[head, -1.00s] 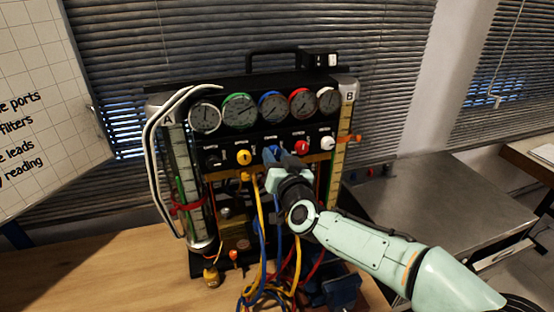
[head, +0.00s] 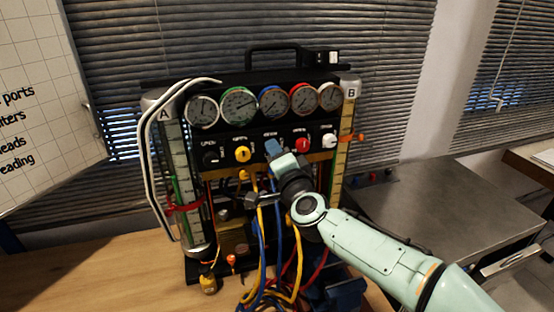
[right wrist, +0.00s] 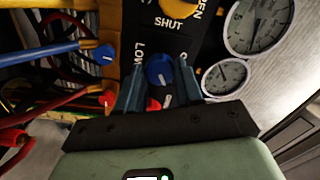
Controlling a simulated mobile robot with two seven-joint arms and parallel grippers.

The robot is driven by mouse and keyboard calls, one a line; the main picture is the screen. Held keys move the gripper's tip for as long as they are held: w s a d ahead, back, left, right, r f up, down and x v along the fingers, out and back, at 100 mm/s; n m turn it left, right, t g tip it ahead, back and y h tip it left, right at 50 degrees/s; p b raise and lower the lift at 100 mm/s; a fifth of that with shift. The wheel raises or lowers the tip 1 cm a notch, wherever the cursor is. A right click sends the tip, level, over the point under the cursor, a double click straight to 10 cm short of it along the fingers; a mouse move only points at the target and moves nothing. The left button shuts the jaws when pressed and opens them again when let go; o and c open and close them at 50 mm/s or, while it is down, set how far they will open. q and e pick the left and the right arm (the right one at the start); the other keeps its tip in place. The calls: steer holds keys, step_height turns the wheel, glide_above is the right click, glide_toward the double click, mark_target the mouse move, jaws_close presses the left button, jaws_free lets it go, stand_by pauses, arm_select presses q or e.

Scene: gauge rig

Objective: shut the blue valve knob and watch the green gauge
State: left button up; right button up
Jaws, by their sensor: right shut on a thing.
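The blue valve knob (right wrist: 160,70) is between the two fingers of my right gripper (right wrist: 161,78) in the right wrist view. The gripper is shut on it. In the head view my right gripper (head: 273,148) meets the panel below the blue-rimmed gauge and hides most of the knob. The green-rimmed gauge (head: 238,105) is second from the left in the gauge row, unobstructed. Its needle is visible, but its reading is too small to tell. My left gripper is not in view.
A yellow knob (head: 242,154) sits left of my gripper; a red knob (head: 302,145) and a white knob (head: 329,141) sit right. Blue, yellow and red hoses (head: 263,240) hang below near my wrist. A metal table (head: 440,200) stands at right.

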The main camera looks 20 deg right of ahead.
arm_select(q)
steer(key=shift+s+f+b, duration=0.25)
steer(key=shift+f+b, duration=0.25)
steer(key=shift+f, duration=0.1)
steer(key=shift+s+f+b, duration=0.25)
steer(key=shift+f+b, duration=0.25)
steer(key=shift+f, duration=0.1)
arm_select(e)
steer(key=m, duration=0.6)
steer(key=shift+m, duration=0.3)
steer(key=o, duration=1)
steer(key=shift+o, duration=0.2)
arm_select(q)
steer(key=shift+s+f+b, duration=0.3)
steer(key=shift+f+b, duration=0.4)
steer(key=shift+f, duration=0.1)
arm_select(e)
steer(key=s, duration=1.3)
steer(key=shift+s+d, duration=0.15)
steer(key=shift+d, duration=0.05)
